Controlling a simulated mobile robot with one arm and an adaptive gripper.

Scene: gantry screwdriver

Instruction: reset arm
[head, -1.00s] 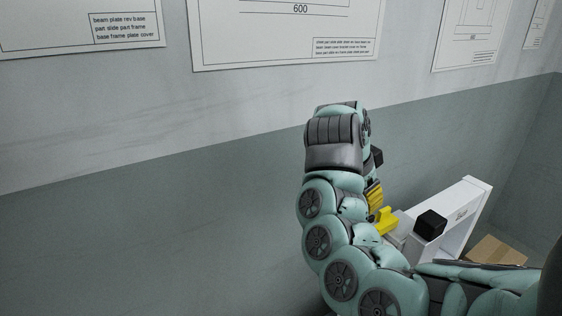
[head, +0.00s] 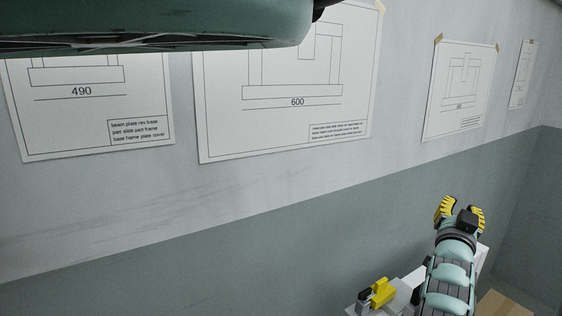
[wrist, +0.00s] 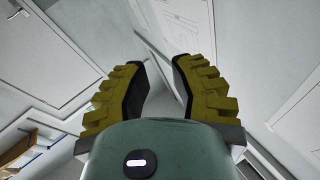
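My gripper (head: 460,212) is raised at the lower right of the head view, with its yellow fingers pointing up in front of the wall. In the wrist view my gripper (wrist: 160,85) has its two yellow-and-black fingers apart, with nothing between them. A yellow and grey tool-like object (head: 379,292) sits on a pale surface at the bottom of the head view, left of my arm and apart from the gripper.
A white structure (head: 484,262) is partly hidden behind my arm. A cardboard box (head: 505,303) is at the bottom right. Drawings hang on the wall, a large one (head: 290,100) in the middle. The wrist view shows a shelf with brown boxes (wrist: 18,150) at lower left.

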